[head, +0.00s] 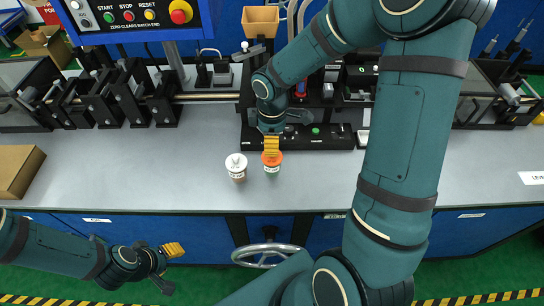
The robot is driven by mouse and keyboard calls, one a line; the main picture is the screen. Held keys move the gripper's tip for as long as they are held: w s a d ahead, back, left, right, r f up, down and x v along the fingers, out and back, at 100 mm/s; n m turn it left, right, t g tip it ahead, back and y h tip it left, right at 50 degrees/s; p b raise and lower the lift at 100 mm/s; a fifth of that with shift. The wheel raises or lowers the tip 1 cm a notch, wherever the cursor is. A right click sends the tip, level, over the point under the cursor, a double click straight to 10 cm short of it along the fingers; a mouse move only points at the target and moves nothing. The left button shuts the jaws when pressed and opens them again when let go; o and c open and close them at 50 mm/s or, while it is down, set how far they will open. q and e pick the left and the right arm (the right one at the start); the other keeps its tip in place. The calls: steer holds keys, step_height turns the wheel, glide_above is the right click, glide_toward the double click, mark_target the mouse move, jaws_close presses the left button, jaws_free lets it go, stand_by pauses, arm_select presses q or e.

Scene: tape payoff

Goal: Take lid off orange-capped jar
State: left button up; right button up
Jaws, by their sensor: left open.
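The orange-capped jar (272,169) stands upright on the grey bench in the head view, its orange lid (273,159) on top. My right gripper (271,145) reaches down from above and its yellow fingers overlap the back of the lid. I cannot tell whether they touch the lid or are closed on it. A white-capped jar (236,166) stands just left of the orange-capped one. My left gripper (173,250) is open and empty at the lower left, in front of the bench edge and away from both jars.
The grey bench top (130,170) is clear on the left, apart from a cardboard box (18,172) at its left end. Black machinery (125,95) lines the back. A handwheel (268,254) sticks out at the front. My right arm hides much of the right side.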

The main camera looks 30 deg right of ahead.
step_height(320, 180, down, 5)
steer(key=shift+f+b, duration=0.15)
steer(key=shift+b, duration=0.25)
jaws_close()
